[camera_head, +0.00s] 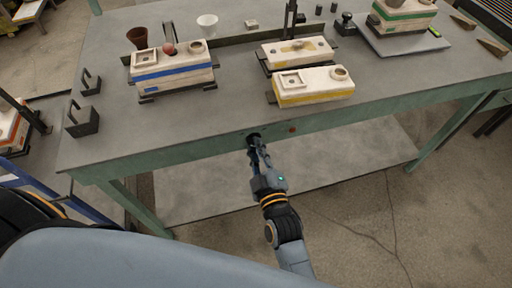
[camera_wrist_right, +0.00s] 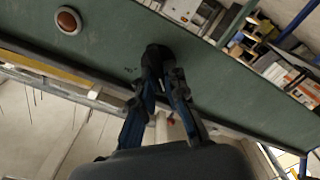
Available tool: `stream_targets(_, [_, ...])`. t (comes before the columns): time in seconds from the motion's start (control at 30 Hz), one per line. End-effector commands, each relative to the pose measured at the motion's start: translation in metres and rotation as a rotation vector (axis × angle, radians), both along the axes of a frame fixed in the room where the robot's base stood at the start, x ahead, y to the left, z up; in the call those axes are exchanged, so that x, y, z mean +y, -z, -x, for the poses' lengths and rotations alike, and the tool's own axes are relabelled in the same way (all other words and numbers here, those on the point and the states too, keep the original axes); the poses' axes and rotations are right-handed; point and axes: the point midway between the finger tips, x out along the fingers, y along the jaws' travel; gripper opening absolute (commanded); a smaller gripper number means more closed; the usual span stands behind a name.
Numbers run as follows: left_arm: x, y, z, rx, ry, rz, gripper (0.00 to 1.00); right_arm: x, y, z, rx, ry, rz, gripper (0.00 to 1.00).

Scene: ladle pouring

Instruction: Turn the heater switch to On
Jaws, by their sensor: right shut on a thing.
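The heater switch (camera_head: 252,137) is a dark knob on the green front edge of the workbench. It also shows as a black knob in the right wrist view (camera_wrist_right: 155,54). My right gripper (camera_head: 256,150) reaches up to it from below and in front. In the right wrist view its two fingers (camera_wrist_right: 160,76) are shut on the knob, with the tips covering its sides. The knob's setting and any On marking cannot be made out. My left gripper is not in view.
A small red round light or button (camera_head: 292,129) sits on the same edge, right of the switch. The bench top (camera_head: 215,120) holds several mould blocks, such as a blue-striped one (camera_head: 172,72) and a yellow-striped one (camera_head: 315,94). The floor before the bench is clear.

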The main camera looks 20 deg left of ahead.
Motion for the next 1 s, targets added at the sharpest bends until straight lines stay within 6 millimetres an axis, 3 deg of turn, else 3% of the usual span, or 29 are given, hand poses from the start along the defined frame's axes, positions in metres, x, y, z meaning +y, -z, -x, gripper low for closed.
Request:
stream_targets(0.37, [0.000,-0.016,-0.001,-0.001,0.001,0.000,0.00,0.000,-0.003,-0.001,0.110,-0.001,-0.160,0.00])
stream_targets(1.0, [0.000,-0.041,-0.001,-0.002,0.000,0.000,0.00,-0.003,-0.003,-0.003,0.446,-0.001,-0.662,0.00])
